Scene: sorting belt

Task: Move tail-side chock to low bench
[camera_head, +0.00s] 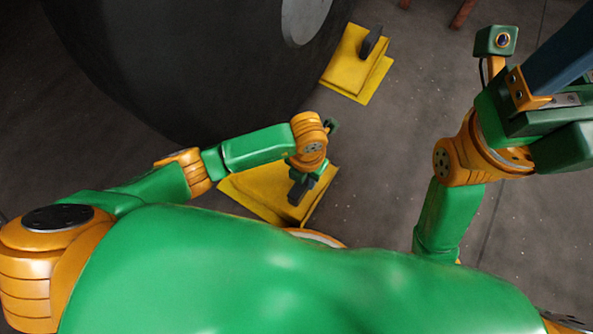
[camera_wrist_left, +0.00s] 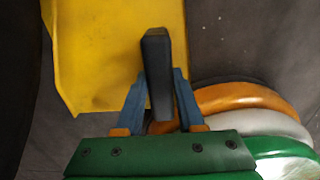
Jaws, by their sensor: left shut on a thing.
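A near yellow chock (camera_head: 262,197) with a dark upright handle (camera_head: 296,193) lies on the floor beside the big dark wheel. My left gripper (camera_head: 306,180) is shut on that handle. In the left wrist view, its blue fingers (camera_wrist_left: 160,85) close around the dark handle (camera_wrist_left: 156,58) above the yellow plate (camera_wrist_left: 100,50). A second yellow chock (camera_head: 343,72) with a dark handle stands farther off by the wheel. I cannot tell which chock is tail-side. My right gripper (camera_head: 560,55) is raised at the upper right; its fingertips are out of frame.
The large dark wheel (camera_head: 170,70) fills the upper left. Reddish-brown legs (camera_head: 463,13) show at the top edge; what they carry is out of frame. The grey floor (camera_head: 400,130) between the chocks and my right arm is clear.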

